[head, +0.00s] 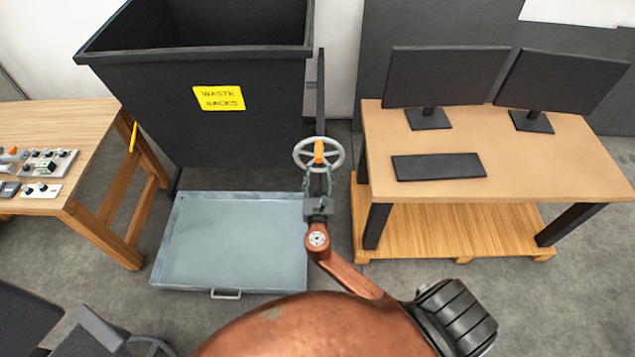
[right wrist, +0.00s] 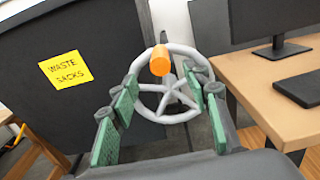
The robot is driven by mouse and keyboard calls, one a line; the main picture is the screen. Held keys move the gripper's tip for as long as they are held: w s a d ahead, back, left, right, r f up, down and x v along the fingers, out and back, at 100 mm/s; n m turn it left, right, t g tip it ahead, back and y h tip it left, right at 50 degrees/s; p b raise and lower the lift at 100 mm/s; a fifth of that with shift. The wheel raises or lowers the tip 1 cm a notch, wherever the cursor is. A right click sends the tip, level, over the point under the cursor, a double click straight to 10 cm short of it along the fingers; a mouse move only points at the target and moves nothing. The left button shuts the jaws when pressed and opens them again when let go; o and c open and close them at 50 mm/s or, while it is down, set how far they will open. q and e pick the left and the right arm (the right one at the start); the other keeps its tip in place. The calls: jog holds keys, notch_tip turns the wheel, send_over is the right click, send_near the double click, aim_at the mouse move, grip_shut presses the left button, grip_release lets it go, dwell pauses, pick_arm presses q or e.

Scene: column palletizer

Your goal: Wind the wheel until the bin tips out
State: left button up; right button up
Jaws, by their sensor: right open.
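The black bin (head: 150,90) stands upright at the upper left of the head view, with a yellow "WASTE SACKS" label (head: 219,97) on its front. The grey spoked wheel (head: 298,143) is at the bin's right side and carries an orange knob (head: 319,150). My right gripper (head: 319,173) is open in front of the wheel. In the right wrist view, its green-padded fingers (right wrist: 163,92) stand apart on either side of the orange knob (right wrist: 160,60), which is slightly beyond the tips. Contact cannot be told. My left gripper is not in view.
A shallow grey tray (head: 235,240) lies on the floor below the bin. A desk (head: 540,165) with two monitors and a keyboard (head: 438,167) stands right of the wheel. A wooden bench (head: 70,130) with control boxes is at the left.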

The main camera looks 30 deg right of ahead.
aim_at(318, 154)
jog(key=shift+b+x, duration=0.8)
jog(key=shift+x, duration=3.9)
jog(key=shift+c, duration=0.5)
jog(key=shift+a, duration=0.1)
grip_shut()
